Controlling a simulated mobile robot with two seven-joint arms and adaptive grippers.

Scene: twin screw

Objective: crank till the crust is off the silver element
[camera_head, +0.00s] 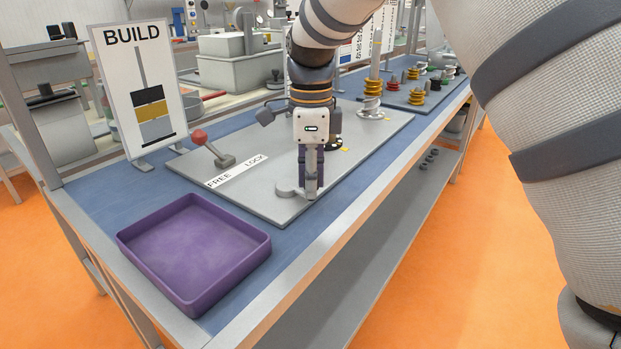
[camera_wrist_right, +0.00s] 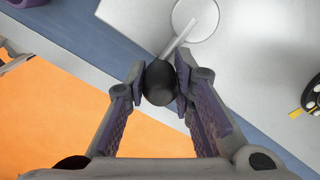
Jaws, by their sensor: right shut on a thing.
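My right gripper (camera_head: 311,188) points down at the near edge of the grey plate (camera_head: 265,207). Its purple-padded fingers (camera_wrist_right: 160,82) are shut on the black knob (camera_wrist_right: 160,92) of the crank. A thin silver crank arm (camera_wrist_right: 180,38) runs from the knob to a pale round disc (camera_wrist_right: 201,15), which also shows beside the gripper in the head view (camera_head: 287,190). A post at the plate's far end carries a gold coil (camera_head: 373,86) above a silver coiled element (camera_head: 371,107). I cannot make out any crust on it. My left gripper is not in view.
A red-knobbed lever (camera_head: 210,146) stands on the plate by the FREE/LOCK label (camera_head: 237,171), tilted back left. An empty purple tray (camera_head: 205,245) is in front. The BUILD sign (camera_head: 138,90) stands behind left. More coils (camera_head: 415,94) stand on a farther plate.

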